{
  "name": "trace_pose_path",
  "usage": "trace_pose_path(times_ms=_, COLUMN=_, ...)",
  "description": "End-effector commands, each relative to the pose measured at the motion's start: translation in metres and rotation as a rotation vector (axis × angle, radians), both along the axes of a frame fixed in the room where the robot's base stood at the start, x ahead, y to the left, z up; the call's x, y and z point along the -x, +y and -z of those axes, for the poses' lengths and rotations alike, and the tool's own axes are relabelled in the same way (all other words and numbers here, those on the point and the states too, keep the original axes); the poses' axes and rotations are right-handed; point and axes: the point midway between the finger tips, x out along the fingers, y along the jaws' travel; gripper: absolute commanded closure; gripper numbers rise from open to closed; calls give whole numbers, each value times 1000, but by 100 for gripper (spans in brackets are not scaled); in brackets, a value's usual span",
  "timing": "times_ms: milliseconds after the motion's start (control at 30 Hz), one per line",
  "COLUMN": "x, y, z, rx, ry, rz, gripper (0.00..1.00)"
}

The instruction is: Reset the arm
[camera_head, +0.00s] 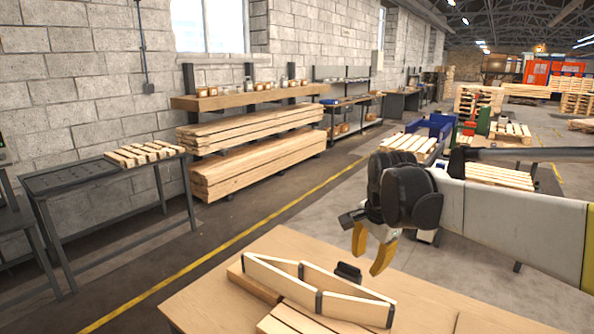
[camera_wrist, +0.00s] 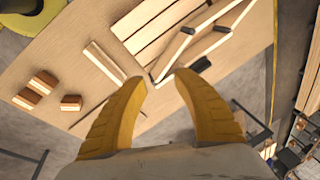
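My gripper (camera_head: 372,249) hangs from my arm above the right part of the near wooden table (camera_head: 425,309) in the head view. Its two yellow fingers point down and stand apart. In the wrist view my gripper (camera_wrist: 160,83) shows the same fingers spread with nothing between them. My arm reaches in from the right edge of the head view.
A wooden frame (camera_head: 318,289) with black corner pieces stands on the table, just below my gripper. Small blocks (camera_wrist: 38,88) and a loose strip (camera_wrist: 103,62) lie there too. A dark side table (camera_head: 105,174) and stacked planks (camera_head: 255,162) line the wall.

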Motion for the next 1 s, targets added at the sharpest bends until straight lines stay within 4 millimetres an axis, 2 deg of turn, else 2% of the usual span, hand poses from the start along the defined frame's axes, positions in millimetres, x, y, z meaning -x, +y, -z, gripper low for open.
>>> trace_pose_path(times_ms=33, x=25, y=-3, z=-7, rx=22, ry=-28, rz=-71, gripper=65)
trace_pose_path(times_ms=133, x=68, y=-9, z=-14, rx=80, ry=-88, rz=-237, gripper=65)
trace_pose_path(times_ms=233, x=111, y=-15, z=-14, rx=149, ry=-146, rz=-399, gripper=65)
trace_pose_path(times_ms=400, x=178, y=-21, z=5, rx=284, ry=-235, rz=-656, gripper=65)
trace_pose_path(times_ms=500, x=206, y=-23, z=20, rx=358, ry=-273, rz=-776, gripper=65)
trace_pose_path(times_ms=600, x=224, y=-25, z=32, rx=415, ry=-298, rz=-859, gripper=65)
trace_pose_path(times_ms=700, x=233, y=-26, z=40, rx=448, ry=-311, rz=-906, gripper=65)
trace_pose_path(times_ms=1000, x=236, y=-26, z=42, rx=461, ry=-316, rz=-926, gripper=65)
